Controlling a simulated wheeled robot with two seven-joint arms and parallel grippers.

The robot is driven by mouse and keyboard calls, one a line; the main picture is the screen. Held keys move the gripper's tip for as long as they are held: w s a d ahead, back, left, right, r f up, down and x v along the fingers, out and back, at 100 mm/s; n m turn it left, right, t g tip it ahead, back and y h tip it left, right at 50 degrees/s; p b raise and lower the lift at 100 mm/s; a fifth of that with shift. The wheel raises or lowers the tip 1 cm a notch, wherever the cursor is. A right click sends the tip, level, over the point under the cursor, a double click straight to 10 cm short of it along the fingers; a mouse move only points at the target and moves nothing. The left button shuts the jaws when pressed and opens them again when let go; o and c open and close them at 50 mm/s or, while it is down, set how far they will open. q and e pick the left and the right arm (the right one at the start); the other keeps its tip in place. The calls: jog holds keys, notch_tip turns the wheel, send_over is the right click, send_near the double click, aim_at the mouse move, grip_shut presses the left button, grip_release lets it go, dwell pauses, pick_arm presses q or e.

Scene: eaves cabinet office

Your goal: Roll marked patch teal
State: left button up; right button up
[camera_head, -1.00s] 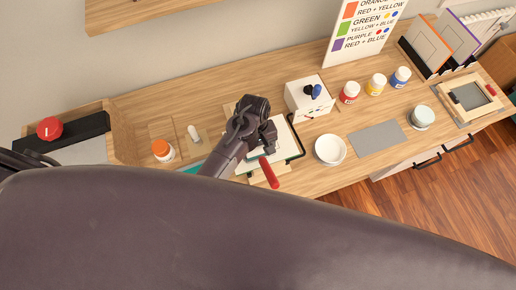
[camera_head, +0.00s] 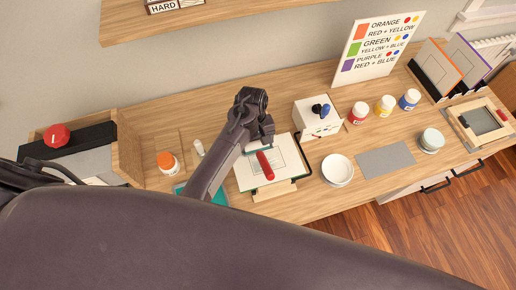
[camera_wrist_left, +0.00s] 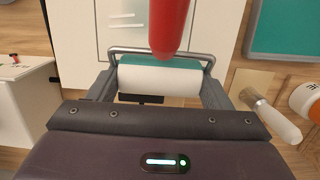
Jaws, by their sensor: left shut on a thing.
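My left gripper (camera_head: 262,138) is shut on a paint roller and is over the back part of a white sheet. The roller's red handle (camera_head: 265,166) points toward the front of the sheet. In the left wrist view the roller (camera_wrist_left: 160,77) is white with a teal band along one side, in a grey wire frame. The sheet (camera_head: 287,153) lies on a board and bears an outlined patch, partly hidden by the handle and gripper. Whether the roller touches the sheet I cannot tell. A teal tray (camera_head: 217,197) is partly behind my arm. My right gripper is out of view.
A white box (camera_head: 318,116) stands behind the sheet. A white bowl (camera_head: 338,169), grey mat (camera_head: 386,160) and red, yellow and blue paint jars are to its right. An orange-capped jar (camera_head: 168,163) stands left of my arm.

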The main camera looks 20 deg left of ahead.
aim_at(264, 161)
pick_arm(q)
jog(key=shift+f, duration=0.55)
dwell(0.5)
jog(key=shift+s+d+r, duration=0.1)
jog(key=shift+s+d+r+p, duration=0.1)
jog(key=shift+s+d+p, duration=0.4)
jog(key=shift+s+p, duration=0.2)
jog(key=shift+s+d+f, duration=0.2)
jog(key=shift+s+d, duration=0.3)
jog(key=shift+s, duration=0.3)
jog(key=shift+s+d, duration=0.6)
jog(key=shift+s, duration=0.3)
jog(key=shift+s+d, duration=0.6)
jog(key=shift+s, duration=0.25)
jog(key=shift+r, duration=0.1)
jog(key=shift+r, duration=2.9)
